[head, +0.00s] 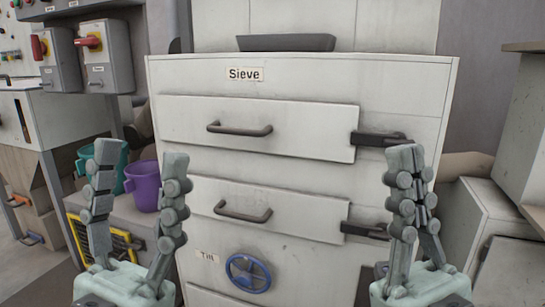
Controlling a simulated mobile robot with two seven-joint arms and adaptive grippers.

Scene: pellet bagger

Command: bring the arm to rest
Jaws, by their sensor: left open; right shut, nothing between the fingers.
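My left gripper (136,170) points upward at the lower left, its two fingers spread wide with nothing between them. My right gripper (411,165) points upward at the lower right, its fingers together and empty. Both stand in front of a white cabinet (300,77) labelled "Sieve". The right gripper overlaps the dark latches at the cabinet's right side in the picture; I cannot tell whether it touches them.
The cabinet has an upper drawer handle (240,129), a lower drawer handle (243,211) and a blue handwheel (248,273). A purple bucket (143,187) and a teal bucket (86,159) stand behind the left gripper. Switch boxes (104,65) hang at upper left. Pale boxes (478,215) stand at right.

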